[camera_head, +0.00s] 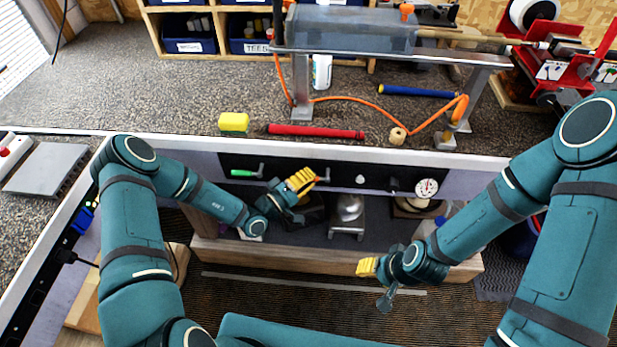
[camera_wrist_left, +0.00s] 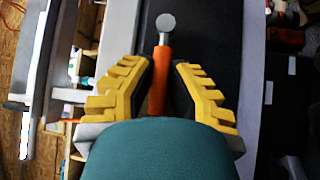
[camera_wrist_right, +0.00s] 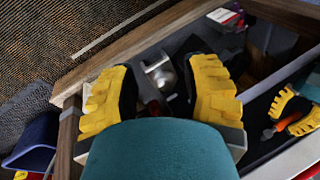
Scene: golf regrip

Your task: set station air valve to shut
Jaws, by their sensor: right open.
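The panel (camera_head: 385,182) under the bench edge carries an orange-handled lever (camera_head: 319,179) with a metal end and a green-handled lever (camera_head: 246,173). Both look roughly sideways; I cannot read which is the station air valve. My left gripper (camera_head: 303,180) is at the orange-handled lever. In the left wrist view the orange handle (camera_wrist_left: 158,90) lies between the yellow fingers (camera_wrist_left: 162,70); whether they press on it is unclear. My right gripper (camera_head: 366,267) is open and empty, low in front of the cabinet. It shows in the right wrist view (camera_wrist_right: 160,85) with its fingers apart.
A pressure gauge (camera_head: 427,188) and a white knob (camera_head: 360,180) are on the panel's right part. A metal container (camera_head: 349,208) stands on the shelf below.

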